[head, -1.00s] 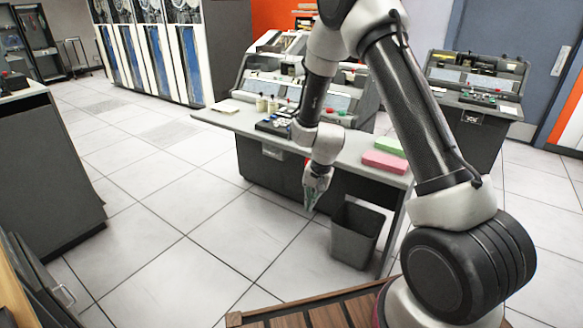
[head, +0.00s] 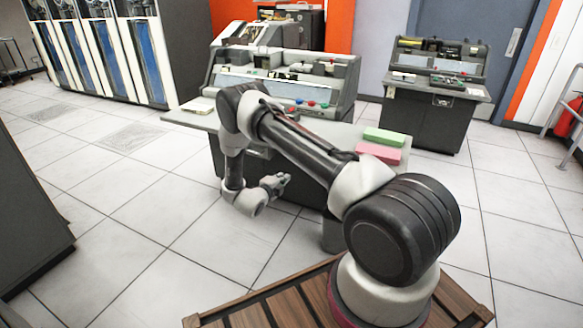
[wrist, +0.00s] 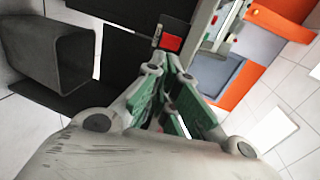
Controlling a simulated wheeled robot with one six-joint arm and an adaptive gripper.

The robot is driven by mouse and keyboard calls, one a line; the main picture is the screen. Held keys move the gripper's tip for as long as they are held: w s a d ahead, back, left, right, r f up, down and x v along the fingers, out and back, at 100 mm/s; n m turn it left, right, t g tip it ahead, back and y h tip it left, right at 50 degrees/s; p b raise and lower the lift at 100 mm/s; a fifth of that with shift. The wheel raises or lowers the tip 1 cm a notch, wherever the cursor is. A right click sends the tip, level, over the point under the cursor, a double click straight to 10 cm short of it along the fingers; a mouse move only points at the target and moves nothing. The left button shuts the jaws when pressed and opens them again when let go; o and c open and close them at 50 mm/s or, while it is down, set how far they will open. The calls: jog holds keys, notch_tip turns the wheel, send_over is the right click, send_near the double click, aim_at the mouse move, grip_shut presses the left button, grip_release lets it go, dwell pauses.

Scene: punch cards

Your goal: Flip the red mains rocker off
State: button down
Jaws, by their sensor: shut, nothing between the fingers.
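The red mains rocker (wrist: 171,43) shows in the wrist view in a small dark plate on a dark panel. It lies just beyond my fingertips, and a gap seems to remain; I cannot tell its tilt. My gripper (wrist: 173,68) is shut and empty, with green-lined fingers pointing at the rocker. In the head view my gripper (head: 281,182) is low in front of the grey desk (head: 190,117), below its top. The rocker cannot be made out there.
A dark waste bin (wrist: 45,50) stands at the left in the wrist view. Green (head: 384,137) and pink (head: 378,153) card stacks lie on the desk's right end. A second console (head: 437,100) stands behind right. Floor to the left is clear.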

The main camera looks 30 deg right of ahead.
dwell(0.4)
jog(key=x, duration=1.4)
jog(key=shift+d, duration=0.1)
jog(key=shift+w+d+f+t+h, duration=0.2)
jog(key=shift+d+t+h, duration=0.1)
jog(key=shift+h, duration=0.1)
jog(key=shift+a, duration=0.1)
